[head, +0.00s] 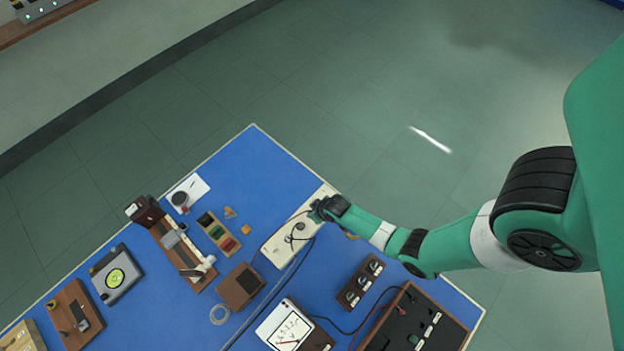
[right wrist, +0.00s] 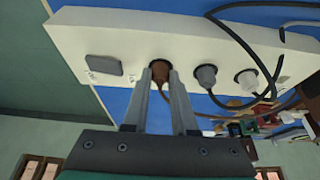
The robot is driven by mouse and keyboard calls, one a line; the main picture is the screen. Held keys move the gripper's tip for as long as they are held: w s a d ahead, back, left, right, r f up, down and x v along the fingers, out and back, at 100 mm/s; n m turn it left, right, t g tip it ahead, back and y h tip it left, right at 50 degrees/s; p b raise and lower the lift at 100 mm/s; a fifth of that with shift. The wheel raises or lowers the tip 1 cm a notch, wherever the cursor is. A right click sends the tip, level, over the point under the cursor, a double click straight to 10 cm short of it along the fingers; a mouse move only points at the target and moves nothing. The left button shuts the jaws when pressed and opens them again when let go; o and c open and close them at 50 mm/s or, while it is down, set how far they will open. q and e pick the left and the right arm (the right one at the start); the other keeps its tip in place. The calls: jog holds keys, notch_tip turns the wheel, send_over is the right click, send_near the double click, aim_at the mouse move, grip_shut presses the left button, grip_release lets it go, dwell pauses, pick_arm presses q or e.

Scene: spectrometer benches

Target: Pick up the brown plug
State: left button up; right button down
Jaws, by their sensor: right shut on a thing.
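The brown plug (right wrist: 160,72) is in a socket of the white power strip (right wrist: 110,40), seen in the right wrist view. My right gripper (right wrist: 162,78) is shut on the brown plug, one finger on each side of it. In the head view my right gripper (head: 318,208) is at the far end of the white power strip (head: 275,250), and it hides the brown plug there. My left gripper is not in view.
The blue bench (head: 250,165) holds a meter (head: 284,327), a knob box (head: 360,284) and other instruments.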

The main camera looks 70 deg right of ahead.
jog(key=shift+r, duration=0.1)
jog(key=shift+r+p, duration=0.4)
jog(key=shift+r, duration=0.2)
jog(key=r+p, duration=0.1)
jog(key=r, duration=0.1)
jog(key=r+p, duration=0.1)
jog(key=shift+s+d+r+p, duration=0.1)
jog(key=shift+s+r+p, duration=0.25)
jog(key=shift+s+r, duration=0.05)
jog(key=s+d+r+p, duration=0.3)
jog(key=s+r+p, duration=0.5)
jog(key=s, duration=0.4)
jog(key=shift+s+d+p, duration=0.25)
jog(key=shift+s+p, duration=0.1)
jog(key=shift+p, duration=0.05)
jog(key=shift+f, duration=0.15)
